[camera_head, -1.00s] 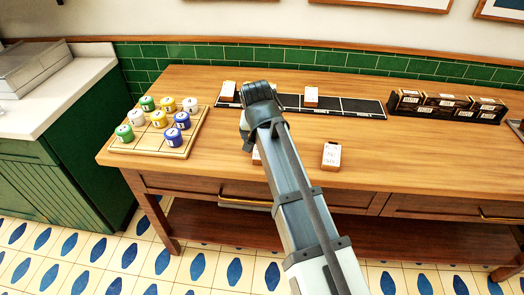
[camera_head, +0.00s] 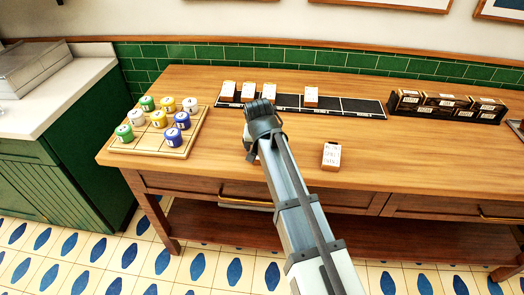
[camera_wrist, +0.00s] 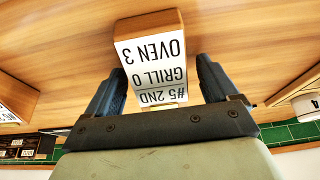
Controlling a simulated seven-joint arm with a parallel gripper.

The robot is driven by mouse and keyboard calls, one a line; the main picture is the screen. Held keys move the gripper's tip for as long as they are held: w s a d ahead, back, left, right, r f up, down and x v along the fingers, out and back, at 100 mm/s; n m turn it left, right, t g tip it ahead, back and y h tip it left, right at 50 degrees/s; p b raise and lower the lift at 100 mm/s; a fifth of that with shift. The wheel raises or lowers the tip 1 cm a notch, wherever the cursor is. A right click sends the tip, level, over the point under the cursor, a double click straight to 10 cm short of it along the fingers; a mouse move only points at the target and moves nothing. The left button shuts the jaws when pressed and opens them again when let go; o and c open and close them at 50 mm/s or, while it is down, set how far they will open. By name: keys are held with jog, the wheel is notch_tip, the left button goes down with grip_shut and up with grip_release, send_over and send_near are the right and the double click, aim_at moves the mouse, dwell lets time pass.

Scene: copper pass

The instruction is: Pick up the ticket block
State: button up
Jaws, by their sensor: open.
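In the wrist view a ticket block (camera_wrist: 150,60) with a wooden edge and a white face reading "#5 2ND GRILL 0 OVEN 3" appears between the two fingers of my gripper (camera_wrist: 160,72). The fingers are apart, with a narrow gap visible at the right; I cannot tell whether the left finger touches it. In the head view my gripper (camera_head: 262,122) is over the front middle of the wooden table and hides nearly all of this block. A second ticket block (camera_head: 331,156) lies on the table to the right; one also shows at the wrist view's left edge (camera_wrist: 15,98).
A black slotted rail (camera_head: 360,107) at the back of the table bears several ticket blocks (camera_head: 311,94). A wooden board (camera_head: 150,147) with several coloured round pieces sits at left. A dark holder (camera_head: 445,105) stands at right. The table's front right (camera_head: 430,165) is clear.

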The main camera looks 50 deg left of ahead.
jog(key=c, duration=1.1)
